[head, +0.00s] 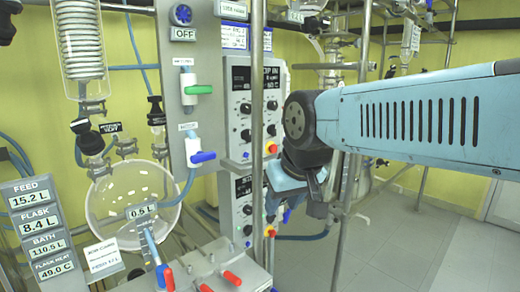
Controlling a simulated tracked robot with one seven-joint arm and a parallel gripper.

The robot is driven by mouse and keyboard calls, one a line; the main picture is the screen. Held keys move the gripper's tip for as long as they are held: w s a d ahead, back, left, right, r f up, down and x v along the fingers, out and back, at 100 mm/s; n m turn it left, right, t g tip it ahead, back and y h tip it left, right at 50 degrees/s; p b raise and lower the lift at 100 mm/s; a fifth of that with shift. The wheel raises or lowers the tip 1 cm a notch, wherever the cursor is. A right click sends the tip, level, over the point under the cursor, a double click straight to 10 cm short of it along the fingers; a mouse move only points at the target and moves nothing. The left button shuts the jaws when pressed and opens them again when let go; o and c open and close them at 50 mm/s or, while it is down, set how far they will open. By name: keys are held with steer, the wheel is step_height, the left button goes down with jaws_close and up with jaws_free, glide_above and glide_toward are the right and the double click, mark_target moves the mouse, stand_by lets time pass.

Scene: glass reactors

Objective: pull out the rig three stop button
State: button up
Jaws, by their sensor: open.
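I cannot read which rig either belongs to, nor tell whether either is pressed in or out. My gripper (318,207) hangs below the wrist of my light blue arm, right of the lower panel and apart from both buttons as seen here. It is open and I see nothing in it. Its fingertips are small and dark, and my wrist hides part of the lower panel.
Upright metal poles (257,70) stand in front of the panels. A round glass flask (110,205), a coil condenser (80,45) and a readout board (38,228) are on the left. Open floor (400,245) lies to the right.

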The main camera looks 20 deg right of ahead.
steer(key=shift+w+d, duration=0.15)
steer(key=shift+d, duration=0.05)
steer(key=shift+o, duration=0.4)
